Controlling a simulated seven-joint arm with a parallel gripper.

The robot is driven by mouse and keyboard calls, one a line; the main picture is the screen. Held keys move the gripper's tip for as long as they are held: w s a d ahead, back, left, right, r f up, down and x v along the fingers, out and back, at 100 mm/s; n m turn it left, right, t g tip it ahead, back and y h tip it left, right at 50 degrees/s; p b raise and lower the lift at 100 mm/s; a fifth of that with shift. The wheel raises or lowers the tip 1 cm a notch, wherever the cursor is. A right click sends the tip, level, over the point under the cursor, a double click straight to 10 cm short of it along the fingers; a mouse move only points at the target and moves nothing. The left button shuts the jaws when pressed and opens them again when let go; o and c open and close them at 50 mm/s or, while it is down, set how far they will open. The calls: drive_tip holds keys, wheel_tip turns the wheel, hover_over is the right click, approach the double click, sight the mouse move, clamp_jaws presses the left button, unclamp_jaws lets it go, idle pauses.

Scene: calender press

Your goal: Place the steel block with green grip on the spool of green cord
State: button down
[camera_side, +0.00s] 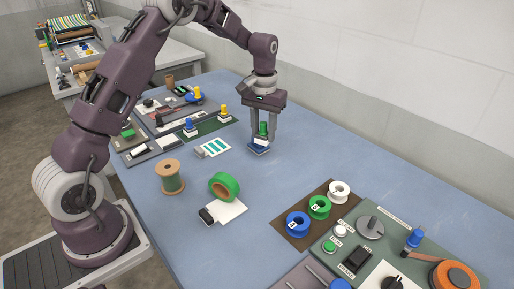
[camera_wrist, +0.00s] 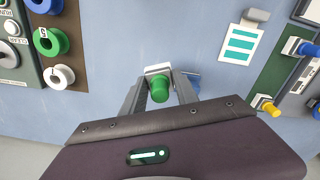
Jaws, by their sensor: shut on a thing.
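My gripper (camera_side: 262,137) is shut on the steel block with green grip; its fingers are on either side of it. The green grip (camera_side: 263,129) shows between the fingers in the side view. In the wrist view the green grip (camera_wrist: 159,91) stands in front of the pale steel block (camera_wrist: 157,68). A dark blue piece (camera_side: 258,149) is just below the block; I cannot tell whether they touch. A wooden spool wound with green cord (camera_side: 172,183) stands upright on the blue table, left of my gripper, nothing on top. It is not in the wrist view.
A green tape roll (camera_side: 224,187) sits by a white card (camera_side: 229,211) near the wooden spool. Blue, green (camera_side: 319,207) and white reels lie on a brown mat. A control panel (camera_side: 390,240) is at front right. A striped card (camera_side: 215,147) lies between gripper and spool.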

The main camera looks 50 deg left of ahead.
drive_tip(key=shift+r, duration=0.6)
drive_tip(key=s+a+r+n, duration=0.3)
drive_tip(key=s+a, duration=0.2)
wheel_tip(320, 180, up, 5)
drive_tip(key=n, duration=1)
hover_over(168, 167)
wheel_tip(168, 167, down, 9)
drive_tip(key=shift+a+f, duration=0.1)
drive_tip(key=shift+f, duration=0.45)
